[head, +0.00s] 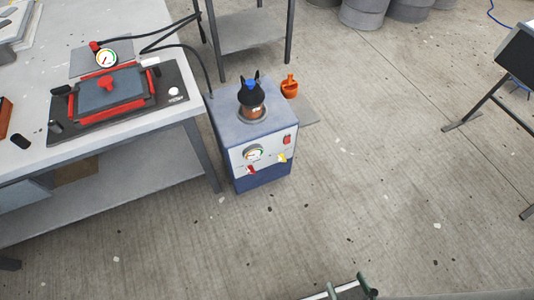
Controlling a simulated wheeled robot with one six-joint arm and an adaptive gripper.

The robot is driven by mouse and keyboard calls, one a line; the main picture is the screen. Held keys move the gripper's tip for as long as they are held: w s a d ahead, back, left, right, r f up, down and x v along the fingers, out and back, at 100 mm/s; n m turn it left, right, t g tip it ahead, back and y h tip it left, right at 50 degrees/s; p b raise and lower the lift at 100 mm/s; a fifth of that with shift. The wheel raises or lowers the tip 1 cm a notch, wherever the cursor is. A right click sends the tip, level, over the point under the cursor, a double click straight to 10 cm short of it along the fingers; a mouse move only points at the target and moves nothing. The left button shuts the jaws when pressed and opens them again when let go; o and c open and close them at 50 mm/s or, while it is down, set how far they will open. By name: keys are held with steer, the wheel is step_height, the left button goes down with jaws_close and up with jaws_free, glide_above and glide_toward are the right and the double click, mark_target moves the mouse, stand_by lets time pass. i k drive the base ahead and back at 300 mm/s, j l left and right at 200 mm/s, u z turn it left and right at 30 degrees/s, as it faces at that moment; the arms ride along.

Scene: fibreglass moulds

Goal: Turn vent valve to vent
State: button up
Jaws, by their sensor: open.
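A blue-grey vacuum unit (240,130) stands on the floor right of the workbench, in the middle of the head view. Its pale front panel carries a round gauge (253,153), a red lever (251,169) at lower left, a yellow lever (282,157) at lower right and a red switch (287,139) above it. The labels are too small to read, so I cannot tell which lever is the vent valve or its setting. My gripper (348,287) shows only partly at the bottom edge, its fingertips apart, empty and well away from the unit.
A workbench (180,110) with a red-clamped mould (108,92) and black hoses is left. A dark-panelled stand (510,65) is right. Floor before the unit is clear.

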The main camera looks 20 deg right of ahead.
mark_target(281, 158)
steer(key=i+j+z, duration=0.1)
steer(key=i, duration=0.25)
steer(key=i+j+z, duration=0.1)
steer(key=i, duration=0.3)
steer(key=i+j+z, duration=0.15)
steer(key=i, duration=0.2)
